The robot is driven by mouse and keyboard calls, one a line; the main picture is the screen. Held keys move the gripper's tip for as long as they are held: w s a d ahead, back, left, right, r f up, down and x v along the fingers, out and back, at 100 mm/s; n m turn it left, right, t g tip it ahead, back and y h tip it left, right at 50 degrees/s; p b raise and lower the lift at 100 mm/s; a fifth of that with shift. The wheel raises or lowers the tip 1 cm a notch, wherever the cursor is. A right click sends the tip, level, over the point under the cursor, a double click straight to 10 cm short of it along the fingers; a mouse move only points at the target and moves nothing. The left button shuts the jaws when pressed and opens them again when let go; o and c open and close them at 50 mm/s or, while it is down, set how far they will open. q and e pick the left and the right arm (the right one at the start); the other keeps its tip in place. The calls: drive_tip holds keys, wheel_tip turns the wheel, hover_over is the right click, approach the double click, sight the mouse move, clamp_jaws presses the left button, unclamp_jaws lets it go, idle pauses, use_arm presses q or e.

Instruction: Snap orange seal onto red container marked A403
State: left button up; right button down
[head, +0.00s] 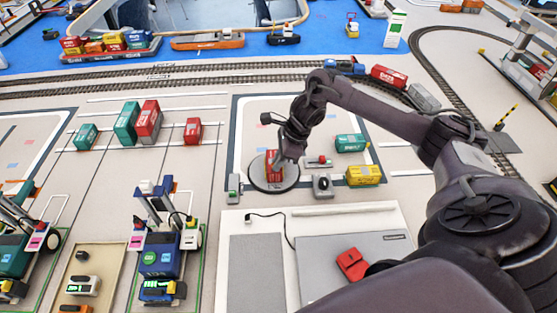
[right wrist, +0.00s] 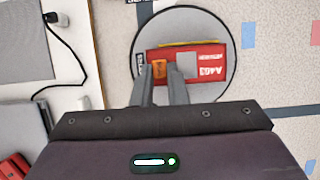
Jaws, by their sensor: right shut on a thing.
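The red container marked A403 (right wrist: 210,62) lies on a round grey turntable plate (right wrist: 190,22); its marking appears upside down in the right wrist view. It also shows in the head view (head: 272,168), partly covered by my gripper. The small orange seal (right wrist: 159,69) is at the container's left end in the right wrist view. My right gripper (right wrist: 162,84) is at that spot, its two fingers close together and shut on the orange seal. In the head view my right gripper (head: 281,162) is over the plate. Whether the seal is seated cannot be told. My left gripper is not in view.
A green container (head: 350,142) and a yellow container (head: 364,175) lie right of the plate. A small grey device (head: 322,184) stands close by at front right. A red object (head: 351,263) rests on the grey panel in front. More containers and vehicles stand to the left.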

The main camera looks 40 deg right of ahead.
drive_tip(key=shift+f+b, duration=0.25)
drive_tip(key=shift+b, duration=0.1)
idle(0.7)
drive_tip(key=c, duration=0.9)
unclamp_jaws()
wheel_tip(320, 180, up, 7)
drive_tip(key=p, duration=0.3)
drive_tip(key=shift+p, duration=0.4)
idle(0.5)
